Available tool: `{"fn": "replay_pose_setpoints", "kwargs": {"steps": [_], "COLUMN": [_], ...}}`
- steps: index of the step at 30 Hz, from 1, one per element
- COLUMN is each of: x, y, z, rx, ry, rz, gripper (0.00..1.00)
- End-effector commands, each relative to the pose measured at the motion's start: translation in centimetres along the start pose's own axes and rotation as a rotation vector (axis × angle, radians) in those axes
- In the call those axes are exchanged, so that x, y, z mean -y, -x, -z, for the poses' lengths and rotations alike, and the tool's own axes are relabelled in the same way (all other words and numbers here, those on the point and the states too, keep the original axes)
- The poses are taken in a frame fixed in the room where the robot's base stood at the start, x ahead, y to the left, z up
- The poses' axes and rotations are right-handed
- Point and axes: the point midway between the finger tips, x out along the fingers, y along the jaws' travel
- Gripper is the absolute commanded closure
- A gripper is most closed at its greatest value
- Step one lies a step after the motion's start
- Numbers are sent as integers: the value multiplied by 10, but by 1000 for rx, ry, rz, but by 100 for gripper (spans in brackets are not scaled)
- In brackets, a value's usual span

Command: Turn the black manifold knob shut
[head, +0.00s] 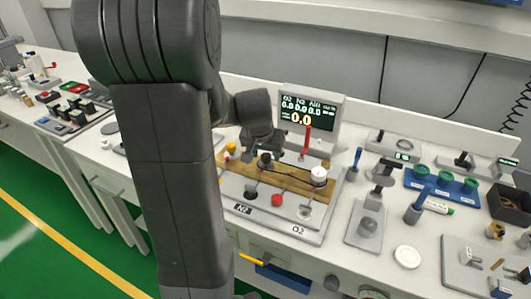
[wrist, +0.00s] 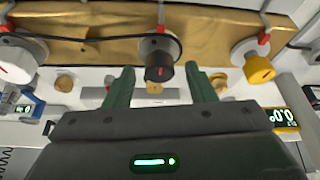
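The black manifold knob (wrist: 159,67) sits on a brass-coloured manifold bar (wrist: 100,52), seen near the middle of the wrist view. It has a round grey base and a small red part above it. My gripper (wrist: 161,76) is open, its two green fingers apart, one on each side of the knob in the picture. I cannot tell whether they touch it; nothing is visibly clamped. In the head view my gripper (head: 263,150) is over the manifold, close by the black knob (head: 265,160). The knob's exact turn angle is unclear.
A white knob (wrist: 15,66) and a yellow knob (wrist: 259,67) flank the black one on the bar. A thin dark cable runs along the bar. A display (head: 312,118) stands behind. A red knob (head: 278,200) is on the panel in front.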

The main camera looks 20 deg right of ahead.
Motion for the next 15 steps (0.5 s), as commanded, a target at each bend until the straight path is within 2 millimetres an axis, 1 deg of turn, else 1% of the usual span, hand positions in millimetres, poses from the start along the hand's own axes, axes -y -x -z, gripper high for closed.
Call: {"fn": "replay_pose_setpoints", "kwargs": {"steps": [7,10,13,15], "x": [0,0,0,0], "y": [0,3,12,23], "z": [0,0,1,1], "rx": [0,-1,-2,-4], "ry": [1,1,1,1], "rz": [0,0,1,1], "gripper": [50,50,50,50]}}
